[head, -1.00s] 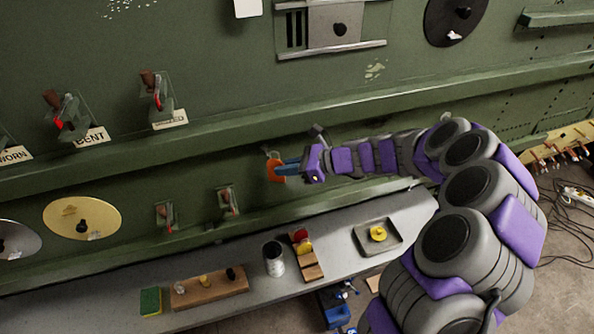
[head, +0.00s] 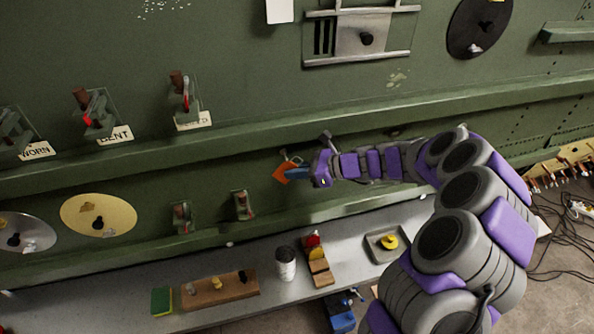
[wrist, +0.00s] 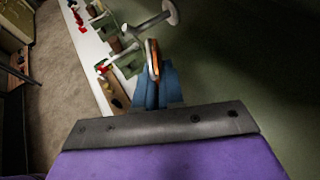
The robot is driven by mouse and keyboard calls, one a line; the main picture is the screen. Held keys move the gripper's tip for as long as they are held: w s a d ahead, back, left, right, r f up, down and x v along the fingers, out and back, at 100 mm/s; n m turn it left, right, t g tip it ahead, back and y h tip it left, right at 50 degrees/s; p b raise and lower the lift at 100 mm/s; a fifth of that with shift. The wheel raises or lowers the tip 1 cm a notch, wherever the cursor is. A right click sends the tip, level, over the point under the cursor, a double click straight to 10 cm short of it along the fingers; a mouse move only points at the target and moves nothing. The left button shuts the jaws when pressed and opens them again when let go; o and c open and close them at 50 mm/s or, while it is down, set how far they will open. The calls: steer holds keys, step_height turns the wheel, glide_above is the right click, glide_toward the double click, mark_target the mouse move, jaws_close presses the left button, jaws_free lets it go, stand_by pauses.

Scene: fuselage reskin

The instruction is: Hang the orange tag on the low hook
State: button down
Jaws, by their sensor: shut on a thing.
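The orange tag (head: 284,174) is held out in front of the green wall, above the bench. My gripper (head: 299,173) has blue fingers shut on the tag. In the wrist view the tag (wrist: 153,60) shows edge-on, with an orange and pale rim, between the blue fingertips (wrist: 165,85). A grey peg with a round end disc (wrist: 150,22) stands just beyond the tag in the wrist view. I cannot tell if it touches the tag. In the head view a small pale piece shows at the tag's top, too small to tell whether it is loop or hook.
Below is a grey bench with a wooden block (head: 219,290), a cup (head: 286,264), a tag rack (head: 318,264) and a tray (head: 386,244). Small brackets (head: 242,205) and a yellow disc (head: 98,216) are on the wall at left. A green ledge (head: 250,139) runs above my gripper.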

steer(key=shift+a, duration=0.1)
steer(key=c, duration=1.7)
jaws_free()
steer(key=o, duration=0.5)
steer(key=shift+d+r, duration=0.15)
steer(key=shift+d, duration=0.15)
